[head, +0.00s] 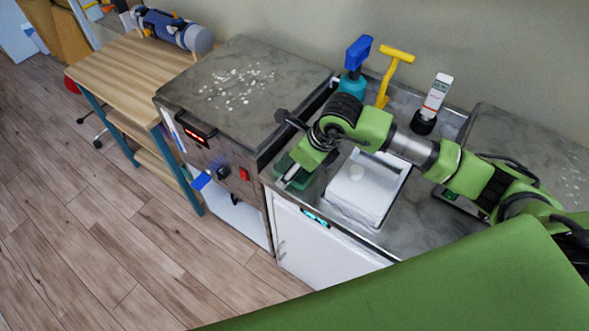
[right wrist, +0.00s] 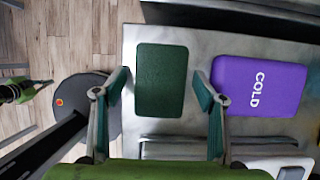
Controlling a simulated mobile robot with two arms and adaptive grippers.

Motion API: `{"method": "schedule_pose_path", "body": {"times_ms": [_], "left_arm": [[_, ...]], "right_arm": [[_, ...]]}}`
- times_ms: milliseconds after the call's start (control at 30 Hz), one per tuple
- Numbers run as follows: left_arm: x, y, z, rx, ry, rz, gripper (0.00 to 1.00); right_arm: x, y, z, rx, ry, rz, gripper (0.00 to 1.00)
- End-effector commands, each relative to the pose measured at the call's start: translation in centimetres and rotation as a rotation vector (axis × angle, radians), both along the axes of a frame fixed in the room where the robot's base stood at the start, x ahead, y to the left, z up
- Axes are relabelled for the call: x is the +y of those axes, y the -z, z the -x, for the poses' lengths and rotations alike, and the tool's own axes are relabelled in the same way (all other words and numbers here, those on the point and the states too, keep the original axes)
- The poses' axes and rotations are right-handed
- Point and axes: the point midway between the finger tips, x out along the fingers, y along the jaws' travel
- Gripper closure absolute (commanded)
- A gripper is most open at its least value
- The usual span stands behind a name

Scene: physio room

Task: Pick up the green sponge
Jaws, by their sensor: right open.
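The green sponge (right wrist: 161,80) is a flat dark green block with rounded corners. It lies on the grey counter in the right wrist view, near the counter edge. My right gripper (head: 293,178) is over the counter's front left corner in the head view. Its fingers are spread wide in the right wrist view, one toward each side of the sponge, with nothing held between them. In the head view the sponge is largely covered by the gripper; a dark green patch (head: 283,163) shows beside it.
A purple pack marked COLD (right wrist: 260,86) lies right of the sponge, close to the right finger. A white basin (head: 365,187) is right of the gripper. Blue (head: 357,52) and yellow (head: 396,55) tools and a white bottle (head: 437,92) stand behind. A higher grey unit (head: 205,108) adjoins left.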

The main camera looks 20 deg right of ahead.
Motion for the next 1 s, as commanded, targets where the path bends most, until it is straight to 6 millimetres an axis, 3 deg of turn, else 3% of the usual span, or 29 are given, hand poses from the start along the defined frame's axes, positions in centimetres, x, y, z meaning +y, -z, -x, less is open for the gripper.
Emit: {"method": "schedule_pose_path", "body": {"times_ms": [867, 900, 1000], "left_arm": [[-0.01, 0.85, -0.01, 0.0, 0.0, 0.0, 1.0], [-0.01, 0.85, -0.02, 0.0, 0.0, 0.0, 1.0], [-0.02, 0.85, -0.04, -0.001, 0.0, 0.0, 1.0]], "right_arm": [[-0.02, 0.43, -0.01, 0.0, 0.0, 0.0, 0.35], [-0.02, 0.43, -0.01, 0.0, 0.0, 0.0, 0.45], [-0.02, 0.45, 0.01, 0.0, 0.0, 0.0, 0.6]]}}
